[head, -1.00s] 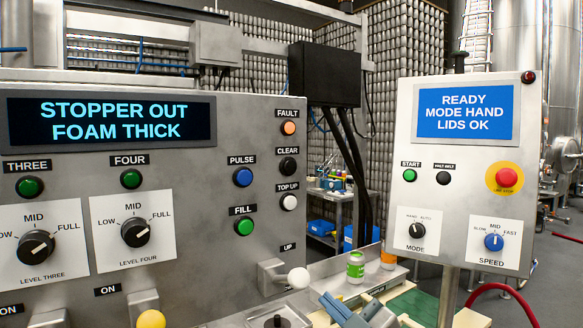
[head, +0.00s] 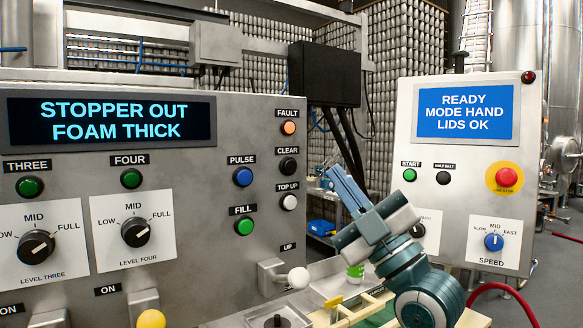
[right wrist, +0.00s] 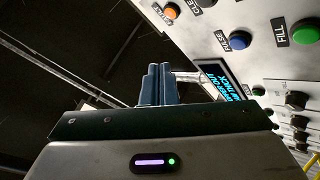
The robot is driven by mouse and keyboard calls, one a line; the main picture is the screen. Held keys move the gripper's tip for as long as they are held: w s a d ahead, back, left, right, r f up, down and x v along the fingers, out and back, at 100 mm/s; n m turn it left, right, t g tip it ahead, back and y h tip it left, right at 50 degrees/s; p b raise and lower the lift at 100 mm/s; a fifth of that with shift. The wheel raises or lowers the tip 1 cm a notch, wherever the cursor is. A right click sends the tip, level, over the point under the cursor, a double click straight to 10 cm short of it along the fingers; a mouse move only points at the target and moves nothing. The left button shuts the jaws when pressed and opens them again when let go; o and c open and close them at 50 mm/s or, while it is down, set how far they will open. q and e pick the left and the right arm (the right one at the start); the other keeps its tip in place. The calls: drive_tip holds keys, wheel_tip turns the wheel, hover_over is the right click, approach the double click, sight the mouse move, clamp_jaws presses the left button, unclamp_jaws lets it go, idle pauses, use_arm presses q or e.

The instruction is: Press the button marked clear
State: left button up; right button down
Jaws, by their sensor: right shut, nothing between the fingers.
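The black button marked CLEAR (head: 288,166) is on the grey panel's right side, below the orange FAULT button (head: 288,128) and above the white TOP UP button (head: 289,202). My right gripper (head: 334,175) is raised to the right of the CLEAR button, apart from it, with its blue fingers together and empty, pointing up and left. In the right wrist view, the shut fingers (right wrist: 157,82) point up beside the panel, and the FAULT button (right wrist: 171,11) shows near the top. My left gripper is not in view.
The blue PULSE button (head: 242,177) and green FILL button (head: 244,227) are left of the CLEAR column. A white-knobbed lever (head: 298,278) sticks out below. A second control box (head: 457,180) stands to the right.

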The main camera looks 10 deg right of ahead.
sight(290, 166)
drive_tip(key=shift+w, duration=0.1)
drive_tip(key=w+a+b, duration=0.3)
drive_tip(key=w, duration=0.5)
drive_tip(key=shift+w+f, duration=0.1)
idle(2.0)
drive_tip(key=shift+w+a+b, duration=0.15)
drive_tip(key=shift+w+b, duration=0.25)
drive_tip(key=shift+b, duration=0.2)
